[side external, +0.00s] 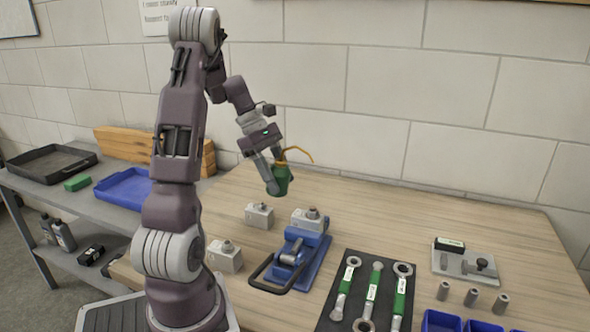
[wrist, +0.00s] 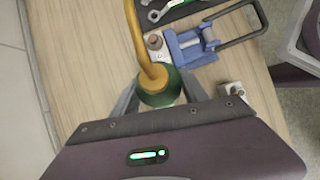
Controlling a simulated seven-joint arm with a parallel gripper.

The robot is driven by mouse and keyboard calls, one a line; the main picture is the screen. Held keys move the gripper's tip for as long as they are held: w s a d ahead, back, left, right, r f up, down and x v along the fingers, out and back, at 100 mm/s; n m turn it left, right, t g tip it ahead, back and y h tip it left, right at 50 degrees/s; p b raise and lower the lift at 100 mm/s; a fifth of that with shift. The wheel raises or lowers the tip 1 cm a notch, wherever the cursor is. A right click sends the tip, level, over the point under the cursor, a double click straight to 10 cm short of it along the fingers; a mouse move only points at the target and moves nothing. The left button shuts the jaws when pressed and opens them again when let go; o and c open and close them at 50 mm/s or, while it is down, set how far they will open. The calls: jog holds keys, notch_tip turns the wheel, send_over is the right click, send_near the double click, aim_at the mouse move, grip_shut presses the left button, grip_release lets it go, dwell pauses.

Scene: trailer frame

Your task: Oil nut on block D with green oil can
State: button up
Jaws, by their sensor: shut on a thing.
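My gripper (side external: 272,184) is shut on the green oil can (side external: 283,180) and holds it above the wooden table. The can's thin yellow spout (side external: 298,151) points up and to the right. The can (wrist: 160,92) also shows in the wrist view between the fingers, its spout reaching toward the top edge. Grey blocks with nuts on top stand below: one (side external: 259,217) at the back, one (side external: 224,258) nearer my arm, and one (side external: 309,222) in the blue clamp (side external: 302,256). The clamped block's nut (wrist: 154,42) looks brown in the wrist view. I cannot read which block is D.
A dark mat (side external: 347,262) with several green-handled wrenches lies right of the clamp. Farther right are a grey plate fixture (side external: 464,263), loose metal sockets (side external: 472,297) and blue bins (side external: 441,320). A side shelf holds a blue tray (side external: 125,190). The back right tabletop is clear.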

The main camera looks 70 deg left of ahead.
notch_tip(320, 180, down, 3)
jog(key=shift+s+a+f+g+y, duration=0.1)
jog(key=shift+a+f+g+y, duration=0.1)
jog(key=shift+f+g+y, duration=0.4)
jog(key=shift+s+a+g+y, duration=0.1)
jog(key=shift+a+g+y, duration=0.15)
jog(key=shift+g+y, duration=0.7)
jog(key=shift+s+a+r+g+y, duration=0.15)
jog(key=shift+r+g+y, duration=0.1)
jog(key=shift+y, duration=0.4)
jog(key=shift+s+a+r+g+y, duration=0.1)
jog(key=shift+r+g+y, duration=0.1)
jog(key=shift+y, duration=0.4)
notch_tip(320, 180, up, 3)
jog(key=t+h, duration=0.2)
jog(key=shift+f+h, duration=0.15)
jog(key=shift+h, duration=0.25)
jog(key=shift+d+r+t+h, duration=0.1)
jog(key=shift+r+t+h, duration=0.4)
jog(key=shift+r+h, duration=0.2)
